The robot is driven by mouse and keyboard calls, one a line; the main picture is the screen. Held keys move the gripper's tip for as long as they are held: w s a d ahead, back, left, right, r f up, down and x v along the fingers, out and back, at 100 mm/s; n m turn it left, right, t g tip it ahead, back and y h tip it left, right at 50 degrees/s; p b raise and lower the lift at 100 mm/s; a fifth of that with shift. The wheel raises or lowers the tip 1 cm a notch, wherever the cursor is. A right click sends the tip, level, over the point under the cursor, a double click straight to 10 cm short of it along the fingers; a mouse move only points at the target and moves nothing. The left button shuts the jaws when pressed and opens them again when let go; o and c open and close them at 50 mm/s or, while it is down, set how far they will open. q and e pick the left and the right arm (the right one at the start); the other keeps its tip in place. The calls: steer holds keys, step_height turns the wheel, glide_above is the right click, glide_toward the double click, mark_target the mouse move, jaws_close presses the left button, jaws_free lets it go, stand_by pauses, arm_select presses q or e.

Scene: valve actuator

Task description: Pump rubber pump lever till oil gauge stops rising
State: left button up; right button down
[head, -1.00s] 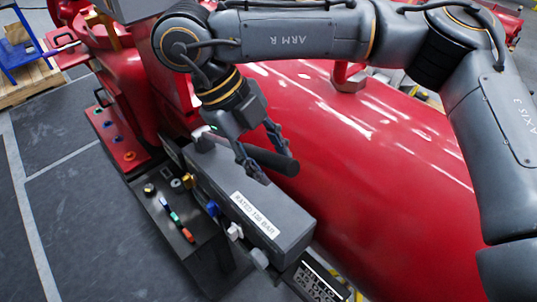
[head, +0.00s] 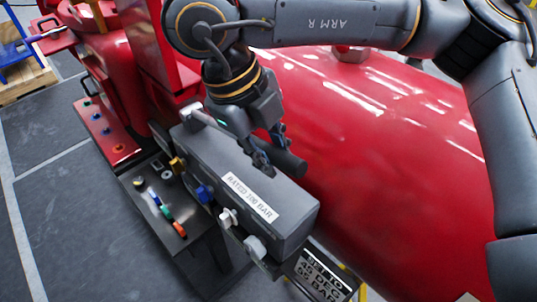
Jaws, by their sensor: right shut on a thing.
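The rubber pump lever (head: 291,164) is a black rounded grip that sticks out just behind the dark grey pump box (head: 290,215). My right gripper (head: 270,153) comes down from above, with its dark fingers shut on the lever. Part of the lever is hidden behind the fingers. A silver link (head: 196,113) shows at the left end of the box. I cannot make out an oil gauge. My left gripper is not in view.
Blue (head: 204,194) and white (head: 228,217) knobs line the box's front. A small panel (head: 163,197) with coloured parts lies before it. A large red cylinder (head: 400,170) fills the space behind. Grey floor (head: 70,220) is clear at left.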

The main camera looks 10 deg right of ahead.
steer(key=shift+t+y, duration=0.6)
steer(key=shift+t, duration=0.1)
steer(key=shift+s+d+f+b, duration=0.1)
steer(key=shift+s+f+b, duration=0.05)
steer(key=shift+f+b, duration=1.3)
steer(key=shift+s+d+f+b, duration=0.15)
steer(key=shift+f+b, duration=0.75)
steer(key=shift+b, duration=0.95)
steer(key=shift+r, duration=0.1)
steer(key=c, duration=1.1)
jaws_free()
steer(key=shift+a+r, duration=0.1)
steer(key=shift+r, duration=0.1)
steer(key=v, duration=1.1)
steer(key=shift+r, duration=0.25)
steer(key=shift+s+a, duration=0.1)
